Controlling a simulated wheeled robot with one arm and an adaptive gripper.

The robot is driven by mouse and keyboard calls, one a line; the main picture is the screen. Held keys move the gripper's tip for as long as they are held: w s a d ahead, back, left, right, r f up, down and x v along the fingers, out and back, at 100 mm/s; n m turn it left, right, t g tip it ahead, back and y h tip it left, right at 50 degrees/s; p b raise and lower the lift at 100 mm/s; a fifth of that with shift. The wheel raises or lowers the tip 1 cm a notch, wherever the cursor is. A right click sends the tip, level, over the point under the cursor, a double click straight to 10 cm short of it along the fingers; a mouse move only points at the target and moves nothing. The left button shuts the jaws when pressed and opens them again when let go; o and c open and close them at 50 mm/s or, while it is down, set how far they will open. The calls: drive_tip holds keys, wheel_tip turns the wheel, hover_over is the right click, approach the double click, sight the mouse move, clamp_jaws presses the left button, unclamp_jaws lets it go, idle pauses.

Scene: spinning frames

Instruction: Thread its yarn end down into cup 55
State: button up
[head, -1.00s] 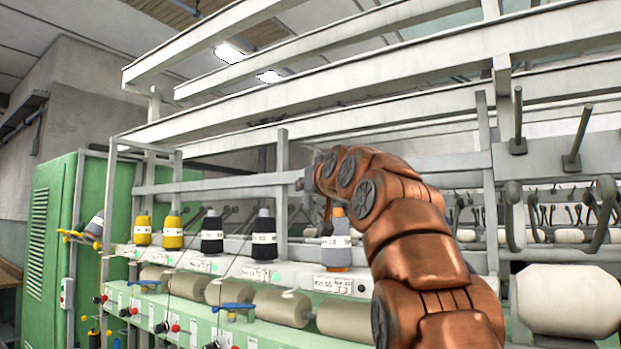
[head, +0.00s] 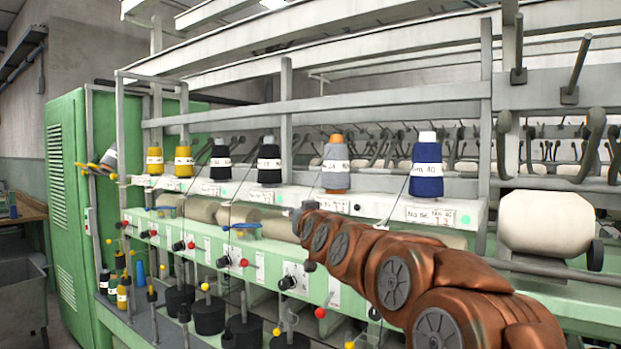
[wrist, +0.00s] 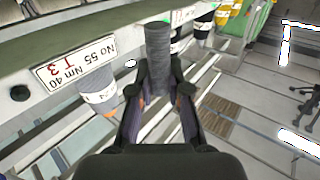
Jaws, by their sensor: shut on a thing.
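My gripper (wrist: 158,68) is shut on a grey, rod-like piece, taken to be the yarn end (wrist: 158,38), which stands out past the fingertips in the wrist view. In the head view my gripper (head: 303,212) is small, in front of the machine just below the cone shelf, and its fingers are not clear. The grey cone (head: 336,172) with an orange top stands upright on the shelf above it. It also shows in the wrist view (wrist: 97,82), beside a label reading No 55 (wrist: 77,62). Black cups (head: 243,331) stand low; which is 55 cannot be told.
A blue cone (head: 427,172) stands right of the grey one; black and yellow cones (head: 184,160) stand left. The green front rail (head: 215,245) carries knobs and red and yellow balls. Several spindles (head: 155,300) rise below. A green cabinet (head: 68,205) is at far left.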

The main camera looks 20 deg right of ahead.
drive_tip(key=w+a+f+y, duration=0.1)
drive_tip(key=a+f, duration=0.3)
drive_tip(key=f, duration=0.5)
drive_tip(key=w+a+f+n, duration=0.1)
drive_tip(key=a+f, duration=0.3)
drive_tip(key=f, duration=0.5)
drive_tip(key=w+a+f+y, duration=0.1)
drive_tip(key=a+f, duration=0.4)
drive_tip(key=f, duration=0.4)
drive_tip(key=shift+w+f+n+y, duration=0.3)
